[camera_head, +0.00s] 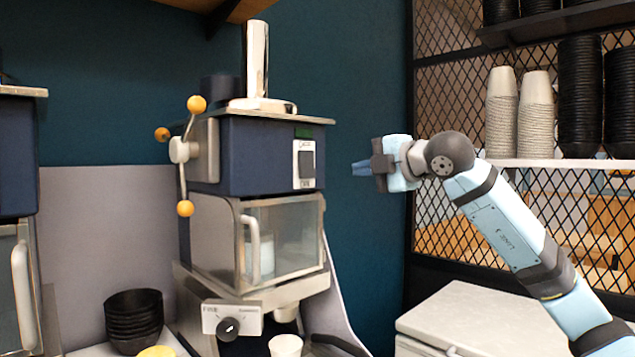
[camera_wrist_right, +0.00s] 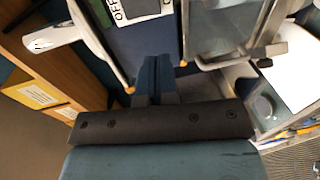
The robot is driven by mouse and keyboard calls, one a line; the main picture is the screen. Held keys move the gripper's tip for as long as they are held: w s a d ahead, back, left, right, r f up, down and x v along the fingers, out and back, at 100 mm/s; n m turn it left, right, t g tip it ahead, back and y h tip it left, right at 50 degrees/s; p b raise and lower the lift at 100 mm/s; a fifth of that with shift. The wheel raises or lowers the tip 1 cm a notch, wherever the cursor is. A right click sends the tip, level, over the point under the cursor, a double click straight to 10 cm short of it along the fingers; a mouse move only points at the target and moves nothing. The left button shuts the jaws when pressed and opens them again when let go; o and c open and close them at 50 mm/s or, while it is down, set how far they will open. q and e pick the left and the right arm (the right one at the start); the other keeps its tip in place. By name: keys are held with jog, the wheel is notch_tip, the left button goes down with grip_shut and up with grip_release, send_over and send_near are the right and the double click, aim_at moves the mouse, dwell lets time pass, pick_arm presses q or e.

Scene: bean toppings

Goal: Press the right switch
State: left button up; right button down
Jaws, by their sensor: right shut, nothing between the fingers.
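The right switch is a dark rocker (camera_head: 307,163) on a white plate on the front of the dark blue machine (camera_head: 240,155). In the right wrist view, part of the switch plate (camera_wrist_right: 122,14) with "OFF" lettering shows at the top edge, cut off by the frame. My right gripper (camera_head: 356,168) is shut and empty. Its fingers point left toward the switch at about its height, with a visible gap between. In the right wrist view, the closed blue fingers (camera_wrist_right: 154,64) point up toward the machine face below the plate. My left gripper is not in view.
The machine has a lever with yellow knobs (camera_head: 185,208), a clear-fronted box (camera_head: 285,240) and a lower dial (camera_head: 228,325). Black bowls (camera_head: 133,315) stand at lower left. A mesh partition (camera_head: 445,105) and cup stacks (camera_head: 502,115) are at right. A white counter (camera_head: 470,318) lies below my arm.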

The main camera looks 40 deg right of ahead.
jog(key=shift+s+d+r+h, duration=0.2)
jog(key=shift+d+r+h, duration=0.1)
jog(key=shift+r, duration=0.05)
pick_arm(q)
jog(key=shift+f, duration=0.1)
pick_arm(e)
jog(key=p, duration=0.5)
send_near(310, 175)
jog(key=w, duration=0.6)
jog(key=shift+w+a+f, duration=0.3)
jog(key=shift+w+f, duration=0.05)
jog(key=shift+w, duration=0.25)
jog(key=shift+w+f, duration=0.15)
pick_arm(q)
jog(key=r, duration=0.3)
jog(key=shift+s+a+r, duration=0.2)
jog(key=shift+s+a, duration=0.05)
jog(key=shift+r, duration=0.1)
